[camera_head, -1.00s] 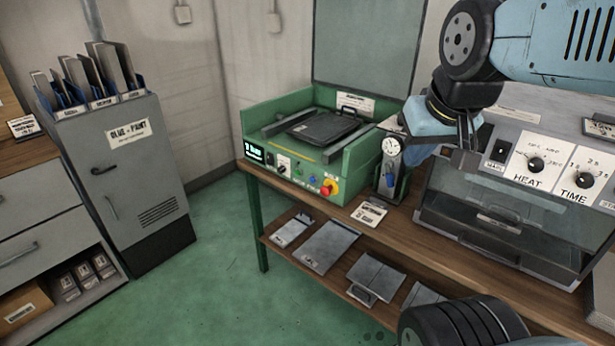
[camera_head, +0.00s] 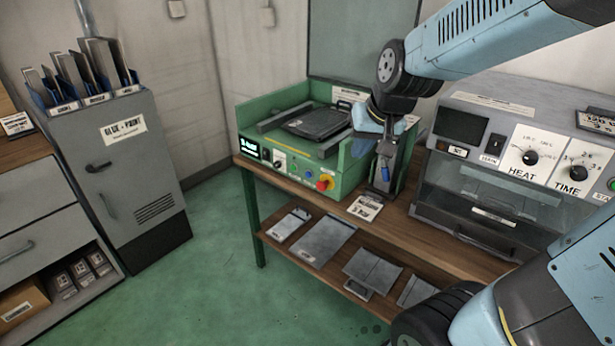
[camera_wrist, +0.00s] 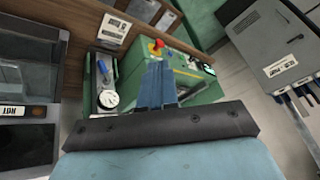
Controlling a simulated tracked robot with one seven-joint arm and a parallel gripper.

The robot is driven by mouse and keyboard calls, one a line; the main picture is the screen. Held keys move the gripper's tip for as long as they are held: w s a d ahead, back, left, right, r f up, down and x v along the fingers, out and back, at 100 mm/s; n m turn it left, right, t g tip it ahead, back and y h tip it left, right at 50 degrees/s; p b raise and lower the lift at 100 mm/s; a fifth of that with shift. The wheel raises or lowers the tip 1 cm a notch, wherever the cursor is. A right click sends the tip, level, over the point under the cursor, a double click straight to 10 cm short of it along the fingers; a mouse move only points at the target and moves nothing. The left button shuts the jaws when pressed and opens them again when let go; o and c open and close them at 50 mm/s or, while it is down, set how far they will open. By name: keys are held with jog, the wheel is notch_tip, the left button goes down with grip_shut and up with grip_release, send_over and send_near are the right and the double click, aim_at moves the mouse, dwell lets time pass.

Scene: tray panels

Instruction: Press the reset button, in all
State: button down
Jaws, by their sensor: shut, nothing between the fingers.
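The green machine (camera_head: 345,170) stands at the left end of the wooden bench. Its front panel has a lit display (camera_head: 248,146), a dark knob on a white plate (camera_head: 279,160), a green button (camera_head: 293,168), a blue button (camera_head: 308,174) and a red mushroom button on yellow (camera_head: 325,182). I cannot read which is marked reset. My gripper (camera_head: 385,152) is shut and empty, above the bench at the machine's right end, apart from the buttons. In the wrist view my gripper (camera_wrist: 157,62) points toward the red mushroom button (camera_wrist: 156,46); the other buttons are hidden there.
A gauge stand (camera_wrist: 103,85) is close beside my gripper, right of the machine. An oven with HEAT and TIME dials (camera_head: 530,155) stands further right. A card (camera_head: 366,207) lies on the bench's front edge. The floor in front is clear.

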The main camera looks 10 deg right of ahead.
jog(key=w+a+r+x, duration=0.1)
jog(key=x, duration=0.7)
jog(key=w+a+r+x, duration=0.1)
jog(key=w+x, duration=0.1)
jog(key=x, duration=0.6)
jog(key=n+t+h, duration=0.3)
jog(key=n+t, duration=0.6)
jog(key=t, duration=0.2)
send_near(309, 174)
jog(key=a+f, duration=0.3)
jog(key=a, duration=0.4)
jog(key=shift+w+a+r+n+t+y, duration=0.15)
jog(key=shift+a+r+n+t+y, duration=0.1)
jog(key=shift+a, duration=0.2)
jog(key=shift+w+a+r+n+t+y, duration=0.15)
jog(key=shift+a+r+n+t, duration=0.1)
jog(key=shift+a, duration=0.25)
jog(key=w+d, duration=0.6)
jog(key=shift+d, duration=0.25)
jog(key=shift+w+d, duration=0.1)
dwell(0.8)
